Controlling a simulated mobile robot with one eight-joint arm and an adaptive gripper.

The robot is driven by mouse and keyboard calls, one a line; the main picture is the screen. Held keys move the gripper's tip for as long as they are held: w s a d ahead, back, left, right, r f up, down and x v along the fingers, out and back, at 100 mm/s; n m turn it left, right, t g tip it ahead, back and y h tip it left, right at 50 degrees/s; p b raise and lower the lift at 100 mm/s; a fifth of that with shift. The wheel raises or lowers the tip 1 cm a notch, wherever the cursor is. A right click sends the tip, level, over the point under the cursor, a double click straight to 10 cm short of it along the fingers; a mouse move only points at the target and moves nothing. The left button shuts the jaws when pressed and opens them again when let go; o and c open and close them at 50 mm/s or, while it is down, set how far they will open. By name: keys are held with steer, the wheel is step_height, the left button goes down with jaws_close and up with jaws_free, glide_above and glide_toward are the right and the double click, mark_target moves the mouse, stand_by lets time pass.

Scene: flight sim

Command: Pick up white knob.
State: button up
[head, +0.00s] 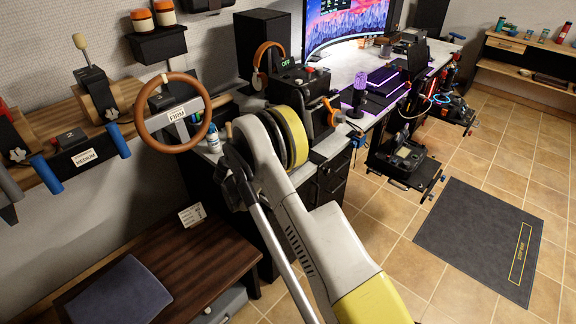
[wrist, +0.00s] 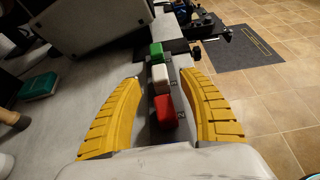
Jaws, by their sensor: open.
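In the wrist view the white knob (wrist: 161,78) is a small block in the middle of a row on the desk's edge. A green knob (wrist: 157,52) sits beyond it and a larger red knob (wrist: 169,110) sits nearer. My gripper (wrist: 160,80) is open, with its yellow ridged fingers on either side of the row. The white knob shows in the gap between the fingertips, and nothing is held. I cannot tell how far the fingers are above it. In the head view I cannot make out the knobs or the fingers.
A dark panel box (wrist: 114,22) stands on the desk beyond the left finger. A green box (wrist: 39,89) lies at the left. The tiled floor (wrist: 262,108) is open on the right, with a dark mat (head: 482,238) on it.

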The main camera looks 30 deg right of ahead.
steer(key=b+x, duration=0.2)
steer(key=x, duration=0.2)
steer(key=shift+f, duration=0.1)
steer(key=shift+w+d+f, duration=0.1)
steer(key=shift+w+d, duration=0.05)
steer(key=shift+d, duration=0.2)
jaws_close()
